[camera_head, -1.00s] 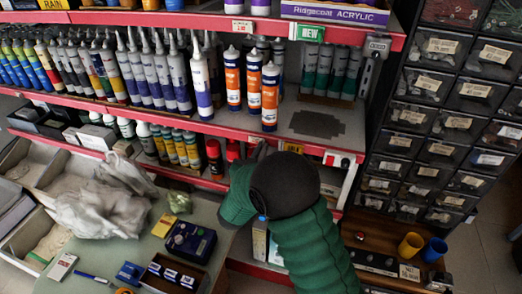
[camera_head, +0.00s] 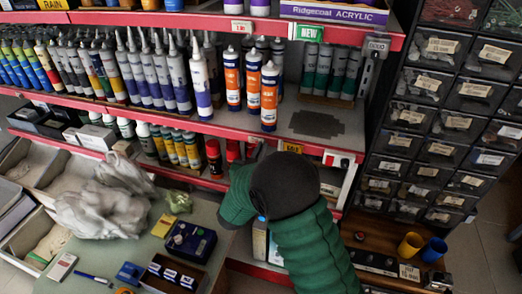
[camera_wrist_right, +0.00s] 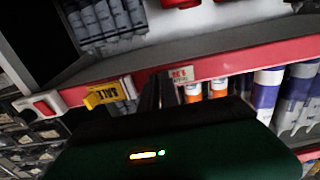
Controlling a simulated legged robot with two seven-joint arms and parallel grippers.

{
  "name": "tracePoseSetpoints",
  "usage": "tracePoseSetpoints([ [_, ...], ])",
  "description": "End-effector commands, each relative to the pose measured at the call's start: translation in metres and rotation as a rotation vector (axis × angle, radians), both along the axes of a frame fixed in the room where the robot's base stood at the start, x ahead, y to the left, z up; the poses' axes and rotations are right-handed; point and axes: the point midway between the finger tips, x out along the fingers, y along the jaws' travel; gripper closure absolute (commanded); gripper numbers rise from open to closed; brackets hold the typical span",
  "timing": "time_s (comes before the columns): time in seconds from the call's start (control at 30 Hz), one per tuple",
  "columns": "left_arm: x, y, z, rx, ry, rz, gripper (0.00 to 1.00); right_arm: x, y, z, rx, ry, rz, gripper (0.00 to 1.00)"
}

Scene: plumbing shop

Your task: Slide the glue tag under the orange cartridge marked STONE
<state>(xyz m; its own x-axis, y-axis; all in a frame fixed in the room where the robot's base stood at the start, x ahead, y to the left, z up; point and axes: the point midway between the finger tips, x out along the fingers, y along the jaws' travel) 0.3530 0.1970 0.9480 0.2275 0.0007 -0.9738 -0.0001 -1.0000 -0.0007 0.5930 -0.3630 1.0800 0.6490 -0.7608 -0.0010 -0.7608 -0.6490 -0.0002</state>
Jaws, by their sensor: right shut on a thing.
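Three orange-and-white cartridges stand at the front of the middle shelf, one nearest the edge (camera_head: 270,97); the marking STONE is too small to read. In the right wrist view, which is turned upside down, orange cartridges (camera_wrist_right: 192,92) show just behind the red rail. A small pale tag with red print (camera_wrist_right: 181,75) lies against that rail, at the tips of my right gripper (camera_wrist_right: 165,82). My right gripper is shut on this tag. In the head view, my green sleeve and black wrist hide most of the gripper (camera_head: 254,150). My left gripper is out of view.
A yellow SALE tag (camera_head: 293,148) and a red-and-white sign (camera_head: 338,159) sit on the same rail, right of my gripper. Purple-and-white cartridges (camera_head: 201,85) stand to the left. Red-capped cans (camera_head: 214,157) stand below. The shelf right of the orange cartridges has bare room.

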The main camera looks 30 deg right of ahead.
Motion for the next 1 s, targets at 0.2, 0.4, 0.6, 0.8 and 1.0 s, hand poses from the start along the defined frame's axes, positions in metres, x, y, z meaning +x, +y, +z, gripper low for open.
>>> tracePoseSetpoints([
  [0.2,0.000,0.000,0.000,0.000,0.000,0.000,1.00,0.000,0.001,-0.001,0.001,0.002,0.001,1.00],
  [0.4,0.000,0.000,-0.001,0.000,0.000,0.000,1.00,-0.007,-0.005,-0.001,0.000,0.004,0.001,1.00],
  [0.6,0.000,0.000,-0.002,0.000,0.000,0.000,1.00,-0.019,-0.015,-0.001,0.001,0.003,0.001,1.00],
  [0.8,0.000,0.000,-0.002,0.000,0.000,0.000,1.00,-0.019,-0.016,-0.002,0.001,0.003,-0.002,0.91],
  [1.0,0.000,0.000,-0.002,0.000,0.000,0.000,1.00,-0.019,-0.016,-0.001,0.000,0.003,-0.002,0.73],
])
